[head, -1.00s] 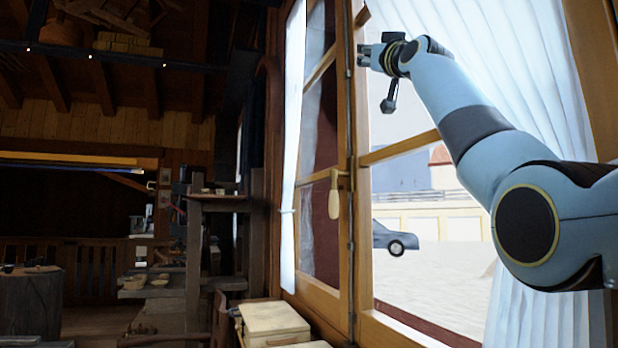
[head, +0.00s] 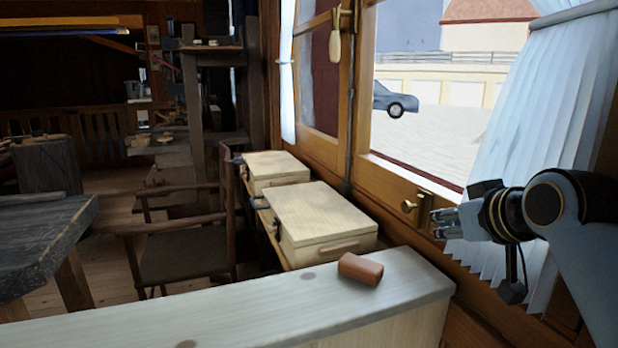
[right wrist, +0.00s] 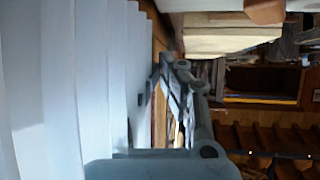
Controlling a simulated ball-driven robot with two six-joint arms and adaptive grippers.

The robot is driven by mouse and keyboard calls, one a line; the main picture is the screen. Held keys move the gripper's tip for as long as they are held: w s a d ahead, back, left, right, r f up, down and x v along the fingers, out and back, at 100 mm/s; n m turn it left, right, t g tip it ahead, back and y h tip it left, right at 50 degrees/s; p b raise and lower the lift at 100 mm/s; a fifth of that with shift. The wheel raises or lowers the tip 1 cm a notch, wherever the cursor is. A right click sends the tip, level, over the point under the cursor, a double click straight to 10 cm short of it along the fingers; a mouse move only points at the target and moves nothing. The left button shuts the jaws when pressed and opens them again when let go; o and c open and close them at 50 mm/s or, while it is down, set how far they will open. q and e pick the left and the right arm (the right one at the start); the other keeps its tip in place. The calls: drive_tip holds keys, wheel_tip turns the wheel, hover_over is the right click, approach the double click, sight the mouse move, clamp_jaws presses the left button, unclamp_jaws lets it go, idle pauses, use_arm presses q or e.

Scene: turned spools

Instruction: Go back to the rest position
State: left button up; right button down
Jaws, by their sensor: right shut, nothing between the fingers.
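My right gripper (head: 440,223) is at the right of the head view, in front of the window frame and beside the white curtain. Its fingers are shut and hold nothing. In the right wrist view the fingers (right wrist: 168,90) show near the middle, with the curtain to their left. A reddish-brown turned spool (head: 360,269) lies on its side on the pale bench top (head: 240,308), to the left of and below the gripper and apart from it. My left gripper is not in view.
Two pale wooden boxes (head: 318,223) stand under the window behind the bench. The window frame (head: 412,195) and curtain (head: 535,150) are close to my right arm. A dark chair (head: 185,250) and a dark table (head: 40,240) stand at left. Most of the bench top is clear.

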drive_tip(key=s+d+f+g+h, duration=0.1)
drive_tip(key=s+d+f+g, duration=0.3)
drive_tip(key=s, duration=0.8)
drive_tip(key=s+a+f+m+g+h, duration=0.1)
drive_tip(key=s+f, duration=0.4)
drive_tip(key=s, duration=0.6)
drive_tip(key=s+d+f+g+h, duration=0.1)
drive_tip(key=s+d+f+g, duration=0.3)
drive_tip(key=s, duration=0.8)
wheel_tip(320, 180, down, 32)
drive_tip(key=b, duration=0.7)
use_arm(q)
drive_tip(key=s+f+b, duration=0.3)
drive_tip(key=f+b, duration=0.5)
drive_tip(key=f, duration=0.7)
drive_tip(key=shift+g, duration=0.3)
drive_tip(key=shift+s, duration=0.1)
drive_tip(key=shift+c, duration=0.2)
use_arm(e)
drive_tip(key=s+d+f+m+g, duration=0.1)
drive_tip(key=s+f+g, duration=0.1)
drive_tip(key=s+f, duration=2)
wheel_tip(320, 180, down, 4)
drive_tip(key=shift+s+d+r, duration=0.1)
drive_tip(key=shift+s+d, duration=0.1)
drive_tip(key=shift+d, duration=0.1)
